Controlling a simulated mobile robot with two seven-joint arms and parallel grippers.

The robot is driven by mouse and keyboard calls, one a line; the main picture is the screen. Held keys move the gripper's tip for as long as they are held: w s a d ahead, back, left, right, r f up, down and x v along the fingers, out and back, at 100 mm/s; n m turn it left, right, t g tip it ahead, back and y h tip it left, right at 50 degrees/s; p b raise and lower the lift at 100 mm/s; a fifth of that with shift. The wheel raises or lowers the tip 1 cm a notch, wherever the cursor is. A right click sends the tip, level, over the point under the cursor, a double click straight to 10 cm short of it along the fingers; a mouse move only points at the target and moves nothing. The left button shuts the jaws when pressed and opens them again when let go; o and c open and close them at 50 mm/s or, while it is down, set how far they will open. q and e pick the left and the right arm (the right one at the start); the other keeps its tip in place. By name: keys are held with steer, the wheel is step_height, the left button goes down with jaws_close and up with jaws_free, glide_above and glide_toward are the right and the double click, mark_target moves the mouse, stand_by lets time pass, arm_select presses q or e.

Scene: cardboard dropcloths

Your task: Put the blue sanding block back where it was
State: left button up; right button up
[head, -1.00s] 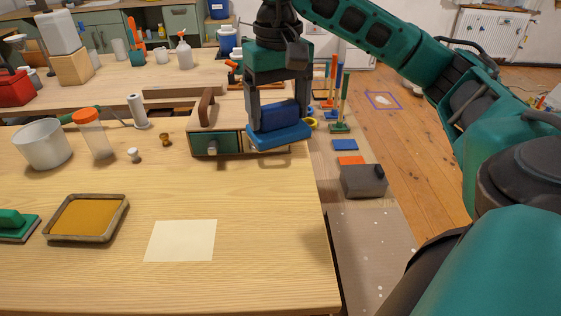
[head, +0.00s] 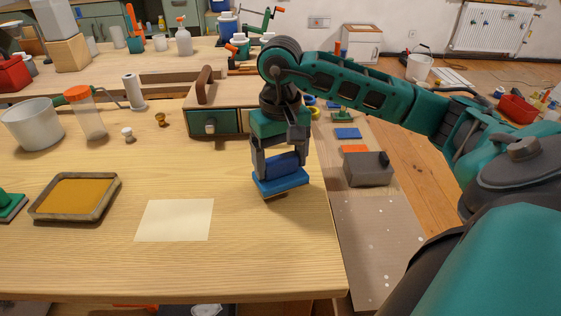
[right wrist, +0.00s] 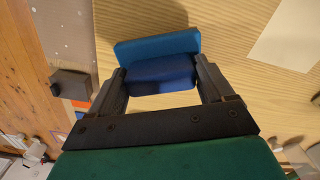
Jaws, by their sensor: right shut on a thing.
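The blue sanding block (head: 281,181) has a dark blue grip on a lighter blue base. My right gripper (head: 281,165) is shut on its grip and holds it near the right part of the wooden table (head: 110,262). A shadow lies below it, so it seems a little above the top. In the right wrist view the block (right wrist: 157,48) sits between the two fingers, its base facing away from the gripper (right wrist: 162,82). A cream paper sheet (head: 175,220) lies flat to the left of the block. My left gripper is not in view.
A tray with an ochre pad (head: 75,196) and a green block (head: 10,204) are at left. A wooden box with a green drawer (head: 211,122) stands behind the gripper. A grey container (head: 368,169) is beyond the right edge. The front tabletop is clear.

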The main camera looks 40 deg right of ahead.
step_height(320, 180, down, 2)
steer(key=shift+f, duration=0.1)
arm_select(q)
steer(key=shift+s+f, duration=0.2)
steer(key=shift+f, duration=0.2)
arm_select(e)
steer(key=shift+f+b, duration=0.15)
steer(key=shift+b, duration=0.2)
steer(key=o, duration=0.9)
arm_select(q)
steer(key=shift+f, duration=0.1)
